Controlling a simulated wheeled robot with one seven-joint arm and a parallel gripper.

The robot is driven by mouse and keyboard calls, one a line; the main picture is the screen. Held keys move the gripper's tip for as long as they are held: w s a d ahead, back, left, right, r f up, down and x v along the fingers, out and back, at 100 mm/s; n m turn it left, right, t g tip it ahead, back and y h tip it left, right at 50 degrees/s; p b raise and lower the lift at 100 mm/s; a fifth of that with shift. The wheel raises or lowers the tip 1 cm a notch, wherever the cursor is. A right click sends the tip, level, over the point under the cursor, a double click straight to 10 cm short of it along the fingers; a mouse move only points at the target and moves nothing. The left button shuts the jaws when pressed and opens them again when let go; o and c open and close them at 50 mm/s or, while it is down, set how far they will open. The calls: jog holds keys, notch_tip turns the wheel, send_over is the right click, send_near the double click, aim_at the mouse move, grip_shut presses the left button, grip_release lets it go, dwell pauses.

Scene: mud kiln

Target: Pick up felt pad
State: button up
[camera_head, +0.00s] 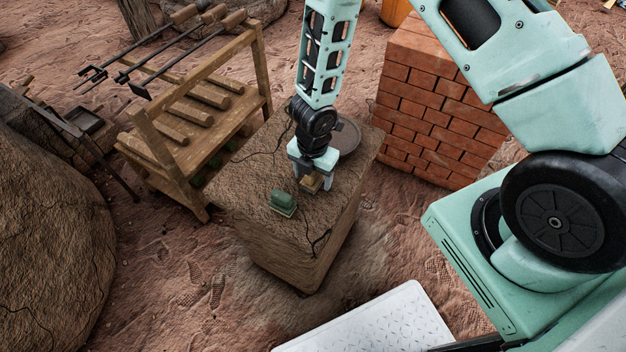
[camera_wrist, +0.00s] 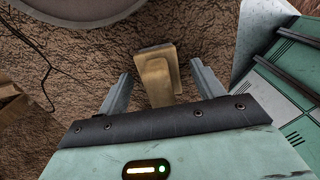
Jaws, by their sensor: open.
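A small tan block with a wider flat part at one end, apparently the felt pad (camera_head: 312,183), rests on the top of the mud block (camera_head: 235,190). In the wrist view the tan pad (camera_wrist: 155,82) lies between the two fingers, with a gap on each side. My gripper (camera_head: 311,181) points down over it, open, its fingers straddling the pad; it also shows in the wrist view (camera_wrist: 160,70). The fingers partly hide the pad in the head view.
A round dark plate (camera_head: 347,136) lies behind my gripper on the mud block; its edge shows in the wrist view (camera_wrist: 95,18). A wooden rack (camera_head: 190,115) with long tools stands left. A brick stack (camera_head: 435,110) stands right. A large mud mound (camera_head: 50,220) is far left.

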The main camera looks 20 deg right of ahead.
jog(key=shift+f, duration=0.4)
jog(key=shift+r, duration=0.1)
jog(key=c, duration=1.2)
notch_tip(320, 180, up, 10)
jog(key=p, duration=0.4)
jog(key=shift+p, duration=0.3)
jog(key=shift+o, duration=1.1)
